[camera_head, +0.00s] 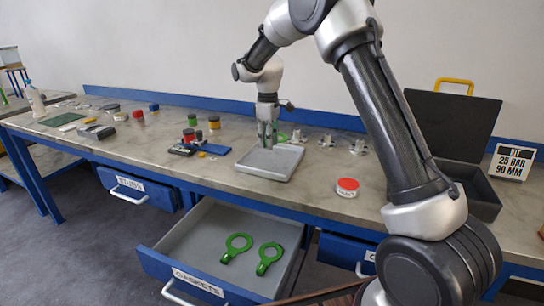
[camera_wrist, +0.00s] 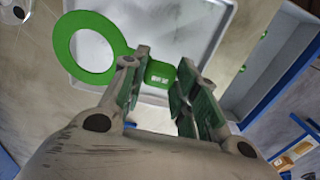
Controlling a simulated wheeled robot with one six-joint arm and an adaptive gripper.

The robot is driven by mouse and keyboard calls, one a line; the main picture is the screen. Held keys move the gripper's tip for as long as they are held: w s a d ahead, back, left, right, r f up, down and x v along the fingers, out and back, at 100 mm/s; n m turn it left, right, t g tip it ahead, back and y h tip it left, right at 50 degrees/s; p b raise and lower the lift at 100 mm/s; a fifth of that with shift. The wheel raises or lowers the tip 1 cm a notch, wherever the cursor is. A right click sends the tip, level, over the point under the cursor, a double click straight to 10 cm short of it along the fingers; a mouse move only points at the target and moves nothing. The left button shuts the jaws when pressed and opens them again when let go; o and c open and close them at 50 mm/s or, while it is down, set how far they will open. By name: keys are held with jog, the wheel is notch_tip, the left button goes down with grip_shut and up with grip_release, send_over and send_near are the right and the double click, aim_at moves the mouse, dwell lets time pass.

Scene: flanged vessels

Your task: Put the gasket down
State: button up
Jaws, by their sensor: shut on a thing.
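My gripper (camera_head: 268,141) is over the grey shallow tray (camera_head: 255,172) on the bench, pointing down. In the wrist view, my gripper (camera_wrist: 163,73) is shut on the tab of a green ring-shaped gasket (camera_wrist: 118,48). The ring sticks out to the left of the fingers, with the pale tray floor (camera_wrist: 205,25) behind it. In the head view only a small green part of this gasket (camera_head: 282,136) shows beside the fingers. I cannot tell whether it touches the tray.
The open gasket drawer (camera_head: 180,248) below the bench holds two more green gaskets (camera_head: 236,246). A red-topped tin (camera_head: 347,187), metal flanged parts (camera_head: 327,141) and an open black case (camera_head: 480,190) are to the right. Coloured tins (camera_head: 189,135) and tools are to the left.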

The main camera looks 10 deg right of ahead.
aim_at(268, 164)
notch_tip(268, 164, down, 7)
jog(key=shift+r, duration=0.1)
dwell(0.4)
jog(key=o, duration=1)
